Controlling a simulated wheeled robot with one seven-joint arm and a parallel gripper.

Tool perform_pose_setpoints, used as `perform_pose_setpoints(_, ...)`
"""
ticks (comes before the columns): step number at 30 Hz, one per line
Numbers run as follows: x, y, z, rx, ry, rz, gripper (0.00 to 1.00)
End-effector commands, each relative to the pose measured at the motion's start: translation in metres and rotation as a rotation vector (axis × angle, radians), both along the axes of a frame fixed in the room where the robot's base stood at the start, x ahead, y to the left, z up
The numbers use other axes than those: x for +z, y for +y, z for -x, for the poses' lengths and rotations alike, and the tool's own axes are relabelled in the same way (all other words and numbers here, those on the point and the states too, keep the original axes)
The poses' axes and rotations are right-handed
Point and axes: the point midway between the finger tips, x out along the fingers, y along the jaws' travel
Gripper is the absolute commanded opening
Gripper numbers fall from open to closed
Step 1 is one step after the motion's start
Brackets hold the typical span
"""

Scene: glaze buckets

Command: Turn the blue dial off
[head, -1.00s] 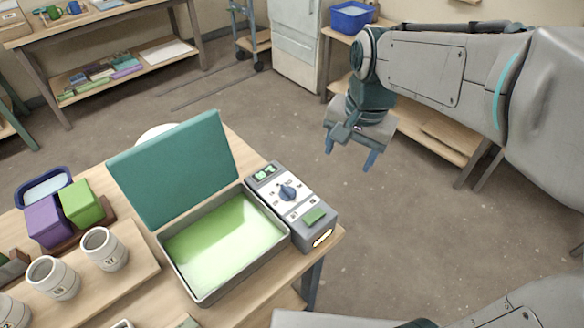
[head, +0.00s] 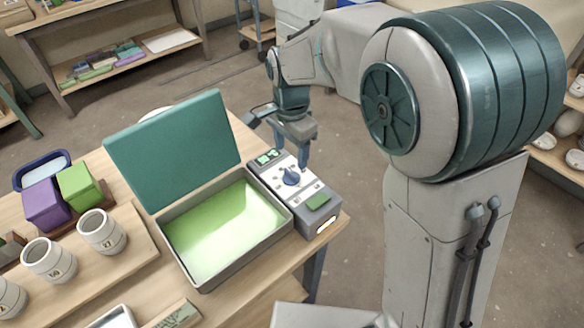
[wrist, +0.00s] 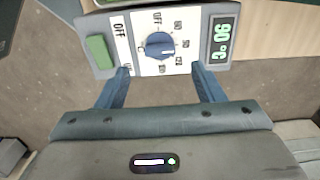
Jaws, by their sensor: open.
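The blue dial (head: 291,177) sits on the white panel of a grey control box (head: 318,207) at the right of the open tray. In the wrist view the dial (wrist: 160,46) shows close up, with an OFF label above it and numbers to its right. A pale mark on the dial points to the right, away from OFF. The box's display (wrist: 221,40) is lit with digits. My gripper (wrist: 162,73) is open and empty, its fingers at the panel's near edge, short of the dial. In the head view my gripper (head: 292,150) is behind the box.
A green button (wrist: 100,52) is on the box beside the dial. The tray (head: 203,284) holds green liquid, and its teal lid (head: 172,150) stands open left of my gripper. Mugs (head: 101,231) and purple and green blocks are further left.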

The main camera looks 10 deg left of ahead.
Motion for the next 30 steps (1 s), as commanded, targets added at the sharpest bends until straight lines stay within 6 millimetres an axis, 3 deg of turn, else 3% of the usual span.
perform_pose_setpoints(3, -0.026, -0.001, 0.001, -0.001, 0.004, 0.003, 0.62)
perform_pose_setpoints(9, -0.055, 0.0, 0.0, 0.0, 0.001, 0.001, 0.62)
perform_pose_setpoints(15, -0.067, 0.0, 0.0, -0.001, 0.0, 0.0, 0.62)
perform_pose_setpoints(23, -0.068, 0.0, 0.0, 0.0, -0.001, -0.001, 0.62)
perform_pose_setpoints(27, -0.067, 0.0, 0.0, 0.0, -0.001, -0.001, 0.23)
perform_pose_setpoints(28, -0.067, 0.0, 0.0, 0.0, -0.001, -0.001, 0.17)
perform_pose_setpoints(30, -0.067, -0.005, 0.0, -0.002, -0.001, -0.001, 0.17)
